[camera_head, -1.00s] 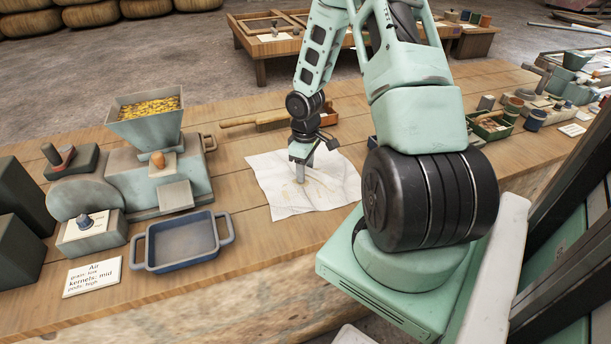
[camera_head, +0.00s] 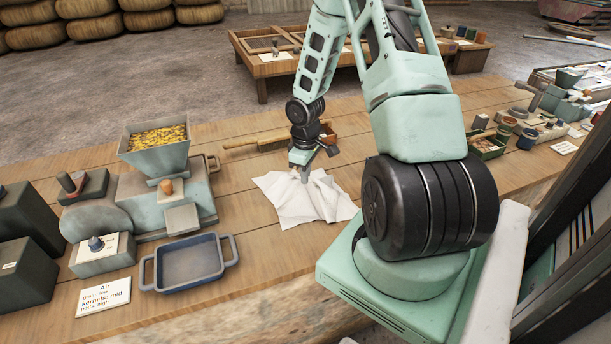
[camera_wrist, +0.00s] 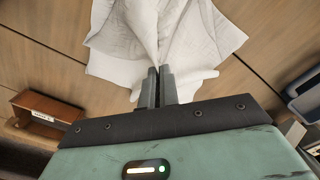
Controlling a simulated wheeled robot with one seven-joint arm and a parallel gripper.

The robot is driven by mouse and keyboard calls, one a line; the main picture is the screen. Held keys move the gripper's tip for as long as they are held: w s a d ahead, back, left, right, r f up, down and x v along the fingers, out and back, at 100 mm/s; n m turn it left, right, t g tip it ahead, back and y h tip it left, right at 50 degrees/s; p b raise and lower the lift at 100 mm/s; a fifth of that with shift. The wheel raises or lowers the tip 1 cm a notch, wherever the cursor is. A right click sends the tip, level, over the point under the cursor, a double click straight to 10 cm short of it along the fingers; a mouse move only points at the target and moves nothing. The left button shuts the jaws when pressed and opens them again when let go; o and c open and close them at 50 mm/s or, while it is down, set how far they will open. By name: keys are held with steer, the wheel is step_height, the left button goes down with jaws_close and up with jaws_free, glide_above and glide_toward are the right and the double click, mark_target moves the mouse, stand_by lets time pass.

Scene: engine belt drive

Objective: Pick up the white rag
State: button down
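The white rag (camera_head: 312,203) is on the wooden bench in the head view, its middle drawn up into folds under my gripper (camera_head: 304,172). Its lower edges spread out on or close to the planks. In the wrist view the rag (camera_wrist: 190,35) is bunched between the fingertips of my gripper (camera_wrist: 160,72). The two fingers are close together with the gathered cloth pinched at their tips. The cloth at the fingertips is partly hidden in the head view.
A blue tray (camera_head: 188,265) and a grey mill with a kernel-filled hopper (camera_head: 157,139) stand left of the rag. A wooden-handled tool (camera_head: 255,142) lies behind it. A label card (camera_head: 104,297) lies at the front left. Small containers (camera_head: 487,146) stand at the right.

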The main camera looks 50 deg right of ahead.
step_height(320, 180, up, 15)
steer(key=p, duration=1.3)
